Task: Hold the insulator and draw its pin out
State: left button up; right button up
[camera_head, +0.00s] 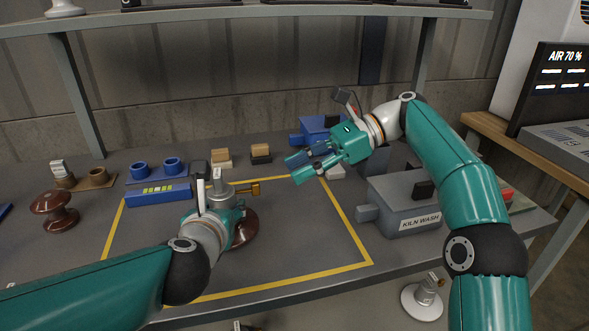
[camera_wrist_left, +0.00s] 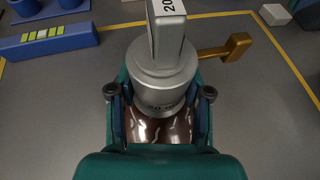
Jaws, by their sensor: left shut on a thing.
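The insulator, with a brown glazed disc (camera_head: 245,230) and a grey metal cap (camera_head: 221,192), stands upright inside the yellow outline. Its brass pin (camera_head: 249,188) sticks out of the cap's right side; the pin's bent end also shows in the left wrist view (camera_wrist_left: 238,47). My left gripper (camera_head: 228,213) is shut around the insulator below the cap, with a finger on each side in the left wrist view (camera_wrist_left: 160,108). Part of the disc is hidden by this gripper. My right gripper (camera_head: 292,168) is open and empty, a short way right of the pin, its fingers pointing left towards it.
A blue block (camera_head: 158,194) with lit bars lies behind left. Another brown insulator (camera_head: 54,211) stands at the left. A grey box labelled KILN WASH (camera_head: 405,207) stands at the right. The table inside the yellow line (camera_head: 320,288) is clear right of the insulator.

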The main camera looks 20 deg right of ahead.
pick_arm(q)
jog(key=shift+r, duration=0.1)
jog(key=o, duration=1.4)
jog(key=shift+c, duration=0.2)
